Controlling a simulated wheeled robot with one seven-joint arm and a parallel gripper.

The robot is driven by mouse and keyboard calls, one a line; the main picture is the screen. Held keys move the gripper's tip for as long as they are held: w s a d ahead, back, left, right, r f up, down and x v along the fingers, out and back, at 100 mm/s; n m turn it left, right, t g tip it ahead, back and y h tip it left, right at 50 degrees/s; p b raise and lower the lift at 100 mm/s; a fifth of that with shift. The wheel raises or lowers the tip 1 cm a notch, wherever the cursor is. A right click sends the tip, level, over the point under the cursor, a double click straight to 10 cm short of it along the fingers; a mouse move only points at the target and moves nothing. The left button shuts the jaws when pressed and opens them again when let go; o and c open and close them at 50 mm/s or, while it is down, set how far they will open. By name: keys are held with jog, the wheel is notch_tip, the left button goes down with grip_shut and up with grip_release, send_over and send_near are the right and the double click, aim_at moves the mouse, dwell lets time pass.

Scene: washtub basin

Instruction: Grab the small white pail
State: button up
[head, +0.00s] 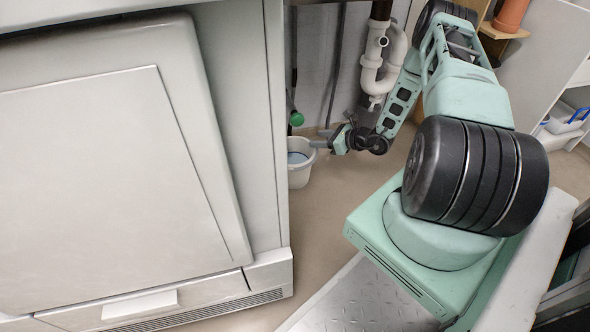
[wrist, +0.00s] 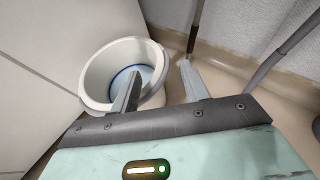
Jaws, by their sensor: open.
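The small white pail (head: 299,177) stands on the floor beside the white cabinet, below the pipes. In the wrist view the pail (wrist: 102,62) shows its open top, with something blue inside. My gripper (head: 318,143) is at the pail's upper right rim in the head view. In the wrist view my gripper (wrist: 159,69) is open. Its left finger overlaps the pail's opening and its right finger lies outside the right rim, so the rim appears between them. I cannot tell whether either finger touches the pail. The finger hides part of the inside.
The large white cabinet front (head: 120,170) stands close on the pail's left. A white drain pipe (head: 374,75) hangs behind my arm. A green-ended item (head: 296,118) is just above the pail. Thin poles (wrist: 195,25) stand by the wall. Floor right of the pail is clear.

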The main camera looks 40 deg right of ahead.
jog(key=b+x, duration=0.3)
jog(key=shift+w+a+f, duration=0.1)
jog(key=shift+w+f, duration=0.05)
jog(key=shift+f, duration=0.3)
jog(key=shift+w+a, duration=0.1)
jog(key=shift+w, duration=0.35)
jog(key=shift+r, duration=0.1)
grip_shut()
jog(key=shift+s, duration=0.2)
dwell(0.3)
